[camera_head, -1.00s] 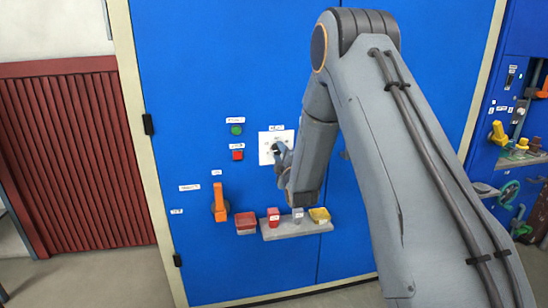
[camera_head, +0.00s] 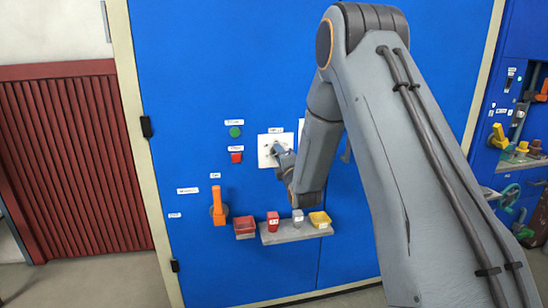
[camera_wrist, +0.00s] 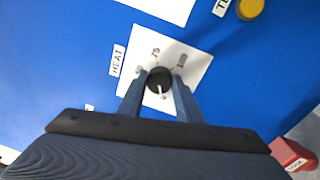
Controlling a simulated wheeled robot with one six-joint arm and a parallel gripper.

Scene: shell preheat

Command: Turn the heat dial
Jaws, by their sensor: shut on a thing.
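The heat dial (camera_wrist: 160,79) is a round black knob with a white mark, on a white square plate (camera_wrist: 200,62) with printed numbers. The white mark points toward the bottom of the wrist view. A HEAT label (camera_wrist: 117,60) is beside the plate. My gripper (camera_wrist: 158,84) has one finger on each side of the knob and is shut on it. In the head view the plate (camera_head: 265,142) is on the blue panel, and my gripper (camera_head: 277,149) reaches it from the right, hiding the knob.
Left of the plate are a green button (camera_head: 235,132) and a red button (camera_head: 236,157). Below are an orange lever (camera_head: 218,205) and a shelf (camera_head: 285,236) with small containers. A yellow knob (camera_wrist: 249,8) shows in the wrist view.

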